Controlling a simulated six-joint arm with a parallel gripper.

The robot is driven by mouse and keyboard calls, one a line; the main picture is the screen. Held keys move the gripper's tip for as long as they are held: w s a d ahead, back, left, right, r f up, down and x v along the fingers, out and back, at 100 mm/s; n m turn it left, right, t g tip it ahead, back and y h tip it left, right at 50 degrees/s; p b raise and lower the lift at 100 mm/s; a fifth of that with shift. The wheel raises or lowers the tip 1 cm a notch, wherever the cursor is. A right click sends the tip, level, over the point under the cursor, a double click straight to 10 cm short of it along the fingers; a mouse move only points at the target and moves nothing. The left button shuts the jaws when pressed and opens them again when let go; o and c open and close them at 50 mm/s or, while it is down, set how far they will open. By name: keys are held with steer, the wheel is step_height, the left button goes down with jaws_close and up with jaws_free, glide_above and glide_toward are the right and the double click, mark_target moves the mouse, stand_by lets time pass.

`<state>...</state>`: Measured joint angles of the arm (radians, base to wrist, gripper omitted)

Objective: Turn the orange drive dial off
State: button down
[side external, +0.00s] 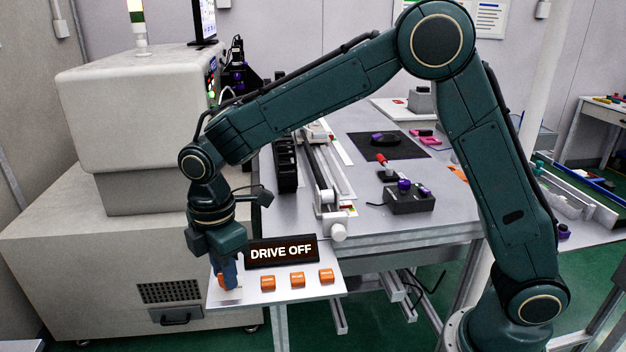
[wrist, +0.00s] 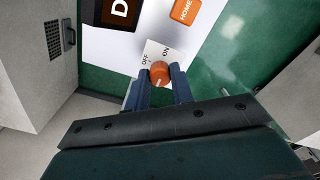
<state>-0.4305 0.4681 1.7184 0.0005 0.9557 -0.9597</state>
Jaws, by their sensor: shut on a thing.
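The orange drive dial (wrist: 160,71) sits on a white label plate (wrist: 152,50) marked OFF on the left and ON on the right in the wrist view. My gripper (wrist: 160,86) has its two blue fingers on either side of the dial, shut on it. A pale mark shows on the dial's near side, but I cannot tell which label it lines up with. In the side view my gripper (side external: 229,278) points down at the panel's left end and mostly hides the dial. A dark sign (side external: 281,252) behind it reads DRIVE OFF.
Several orange buttons (side external: 297,279) stand in a row on the white panel (side external: 312,292), right of my gripper. A large beige machine (side external: 110,230) is close on the left. A table with a linear rail (side external: 325,185) and a control box (side external: 408,198) lies behind.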

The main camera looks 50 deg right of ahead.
steer(key=shift+w+a+r, duration=0.1)
steer(key=c, duration=1.2)
jaws_free()
step_height(320, 180, up, 14)
